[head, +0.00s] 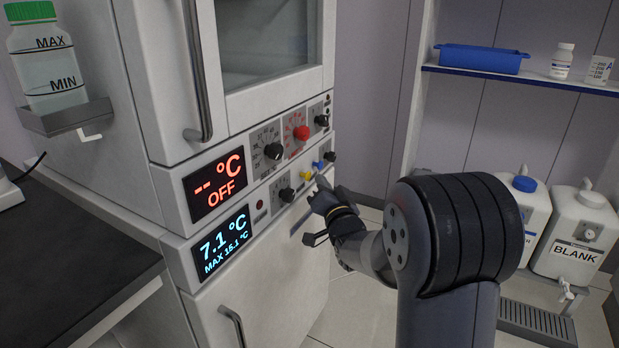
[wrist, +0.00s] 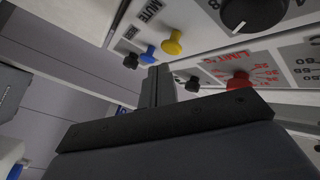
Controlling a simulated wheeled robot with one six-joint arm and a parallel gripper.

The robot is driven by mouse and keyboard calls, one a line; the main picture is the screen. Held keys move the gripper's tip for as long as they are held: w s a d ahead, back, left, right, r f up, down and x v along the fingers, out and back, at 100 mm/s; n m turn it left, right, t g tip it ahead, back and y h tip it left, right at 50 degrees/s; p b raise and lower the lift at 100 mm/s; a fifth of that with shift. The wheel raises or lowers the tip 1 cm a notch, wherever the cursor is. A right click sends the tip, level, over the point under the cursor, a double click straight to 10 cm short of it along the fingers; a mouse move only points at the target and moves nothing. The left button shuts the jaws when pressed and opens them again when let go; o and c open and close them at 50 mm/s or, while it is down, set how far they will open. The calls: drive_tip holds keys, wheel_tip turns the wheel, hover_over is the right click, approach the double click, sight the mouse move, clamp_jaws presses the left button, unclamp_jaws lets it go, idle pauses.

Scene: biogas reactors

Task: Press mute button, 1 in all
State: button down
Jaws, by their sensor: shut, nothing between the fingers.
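The mute button appears to be the yellow knob-like button on the lower control strip of the cabinet. It shows in the head view (head: 306,174) and, with the word MUTE near it, in the wrist view (wrist: 173,43). A blue button (wrist: 148,54) and a black knob (wrist: 131,61) sit beside it. My gripper (head: 322,188) is shut and empty, just in front of the strip. In the wrist view its fingertips (wrist: 159,70) lie close below the blue and yellow buttons in the picture. I cannot tell whether they touch anything.
The upper strip has a red dial (head: 301,132) and black dials near my arm. Two displays (head: 222,243) read OFF and 7.1 °C. A door handle (head: 234,325) sticks out below. A dark counter (head: 70,265) is at left; white canisters (head: 575,235) stand at right.

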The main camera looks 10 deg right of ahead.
drive_tip(key=shift+s+d+b, duration=0.2)
drive_tip(key=shift+s+d, duration=0.55)
drive_tip(key=shift+d, duration=0.25)
drive_tip(key=shift+s+d+b, duration=0.15)
drive_tip(key=shift+s+d, duration=0.55)
drive_tip(key=shift+d, duration=0.25)
drive_tip(key=shift+s+d+p, duration=0.6)
drive_tip(key=shift+d+p, duration=0.15)
drive_tip(key=shift+d, duration=0.05)
drive_tip(key=shift+s+d+p, duration=0.55)
drive_tip(key=shift+d+p, duration=0.15)
drive_tip(key=shift+d, duration=0.1)
